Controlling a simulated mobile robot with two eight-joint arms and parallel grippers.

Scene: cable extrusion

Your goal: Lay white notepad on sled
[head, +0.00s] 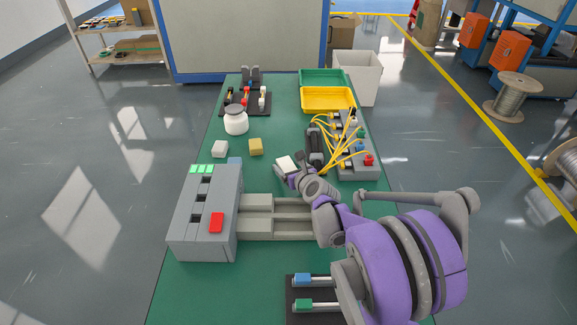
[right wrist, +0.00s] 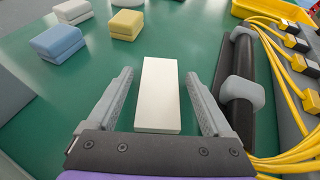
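The white notepad, a plain pale rectangular block (right wrist: 158,95), lies on the green table between the fingers of my right gripper (right wrist: 160,77). A gap shows on each side of it, so the fingers are open and apart from it. In the head view the notepad (head: 285,163) shows partly behind my right gripper (head: 291,170). A grey machine (head: 203,220) with grey rails (head: 275,217) stands at the left front; I cannot tell for sure which part is the sled. My right arm hides the rails' right end. My left gripper is not in view.
A black bar with grey clamps (right wrist: 238,90) lies close to the right finger. Yellow cables (head: 345,140) run to a grey connector block (head: 358,160) beyond it. A yellow sponge-like block (head: 256,147), a white block (head: 219,149) and a jar (head: 236,121) stand further left.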

